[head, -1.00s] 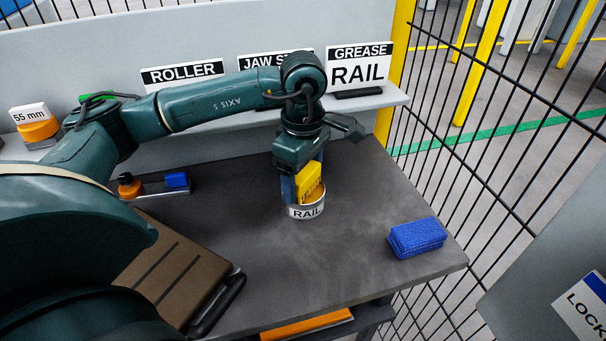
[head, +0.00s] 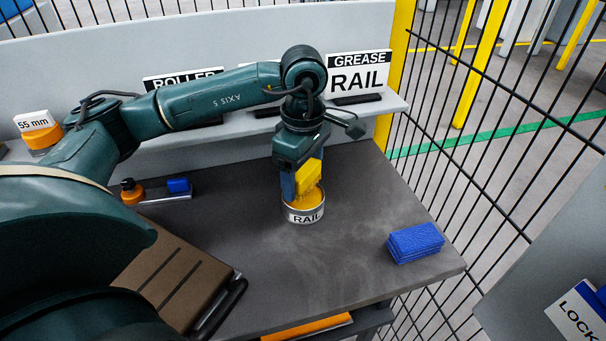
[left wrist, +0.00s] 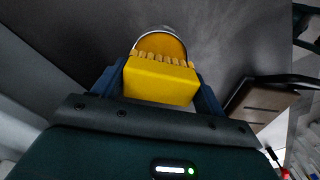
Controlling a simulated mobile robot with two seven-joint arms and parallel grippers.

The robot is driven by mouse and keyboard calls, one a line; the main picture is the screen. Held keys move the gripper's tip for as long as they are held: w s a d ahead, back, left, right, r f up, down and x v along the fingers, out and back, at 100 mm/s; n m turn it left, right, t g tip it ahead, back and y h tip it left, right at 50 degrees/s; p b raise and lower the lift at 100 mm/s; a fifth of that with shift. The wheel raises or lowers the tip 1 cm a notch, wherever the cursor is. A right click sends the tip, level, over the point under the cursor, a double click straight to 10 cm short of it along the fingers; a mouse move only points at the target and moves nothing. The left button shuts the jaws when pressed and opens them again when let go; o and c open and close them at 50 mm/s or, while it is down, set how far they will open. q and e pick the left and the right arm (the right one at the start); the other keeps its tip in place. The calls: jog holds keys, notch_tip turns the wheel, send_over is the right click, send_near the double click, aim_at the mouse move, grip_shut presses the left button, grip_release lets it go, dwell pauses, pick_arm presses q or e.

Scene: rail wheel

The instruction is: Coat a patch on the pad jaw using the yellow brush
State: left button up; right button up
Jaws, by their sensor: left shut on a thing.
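My left gripper (head: 300,188) is shut on the yellow brush (head: 308,176), with its blue fingers on either side. The brush is held over a round tin marked RAIL (head: 304,216). In the left wrist view the brush (left wrist: 160,80) points its bristles at the open tin (left wrist: 162,38), which has yellow-orange contents. I cannot tell whether the bristles touch the contents. A metal bar with an orange knob and a blue block (head: 178,186) lies at the table's back left. It may be the pad jaw, but no label shows. My right gripper is not in view.
A blue folded cloth stack (head: 415,242) lies at the right of the grey table (head: 350,270). A brown grooved slab (head: 180,275) is at the front left. Signs, including GREASE RAIL (head: 360,76), stand on the back shelf. Black mesh fencing (head: 480,150) is on the right.

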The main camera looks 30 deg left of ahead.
aim_at(304, 168)
pick_arm(q)
jog(key=shift+r+p, duration=1.2)
jog(key=shift+r, duration=1.15)
